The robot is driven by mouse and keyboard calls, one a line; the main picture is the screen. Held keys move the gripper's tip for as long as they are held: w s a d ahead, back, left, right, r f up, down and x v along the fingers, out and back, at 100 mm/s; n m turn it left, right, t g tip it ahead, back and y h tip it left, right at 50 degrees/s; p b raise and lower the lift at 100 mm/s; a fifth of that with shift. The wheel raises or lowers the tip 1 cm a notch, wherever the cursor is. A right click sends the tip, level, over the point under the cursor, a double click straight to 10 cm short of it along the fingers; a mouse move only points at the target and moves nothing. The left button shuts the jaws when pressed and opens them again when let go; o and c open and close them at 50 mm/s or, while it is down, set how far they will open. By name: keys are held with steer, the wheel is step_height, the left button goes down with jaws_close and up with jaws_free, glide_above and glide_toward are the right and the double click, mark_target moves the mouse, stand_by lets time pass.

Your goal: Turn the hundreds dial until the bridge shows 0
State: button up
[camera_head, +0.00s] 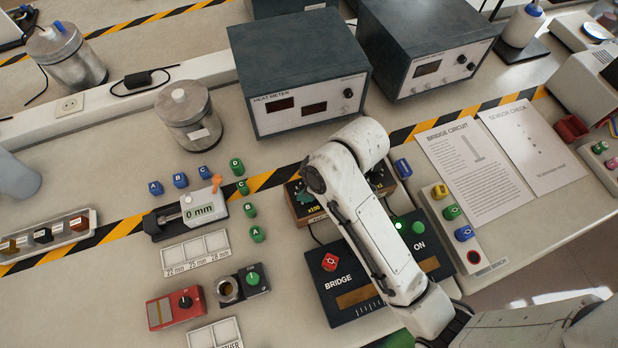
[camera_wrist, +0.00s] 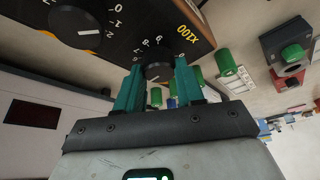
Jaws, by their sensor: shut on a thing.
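The hundreds dial (camera_wrist: 156,72) is a black knob on a dark panel marked X100, in the wrist view. The teal fingers of my gripper (camera_wrist: 157,84) stand on both sides of the knob and are shut on it. Numbers ring the knob, but its setting is too small to read. In the head view, the dial box (camera_head: 301,212) with its x100 label shows left of my arm, which hides much of it. The black bridge unit (camera_head: 338,283) lies in front, with a red knob (camera_head: 330,262) and a lit green lamp (camera_head: 399,224). I cannot read any value on it.
A second, larger-looking black dial (camera_wrist: 75,26) sits beside the hundreds dial in the wrist view. The heat meter (camera_head: 300,72) stands behind my arm. Coloured blocks, a gauge reading 0 mm (camera_head: 199,211) and a red box (camera_head: 174,308) lie to the left; printed sheets (camera_head: 472,166) lie right.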

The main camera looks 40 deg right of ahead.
steer(key=shift+r+m+t+h+p, duration=0.1)
steer(key=shift+m+t+h+p, duration=0.2)
steer(key=shift+m+p, duration=0.8)
steer(key=shift+a+m, duration=0.1)
steer(key=shift+m, duration=0.2)
steer(key=o, duration=1)
steer(key=shift+o, duration=0.2)
steer(key=v, duration=1)
steer(key=shift+r, duration=0.35)
steer(key=shift+s+f, duration=0.1)
steer(key=shift+s, duration=0.05)
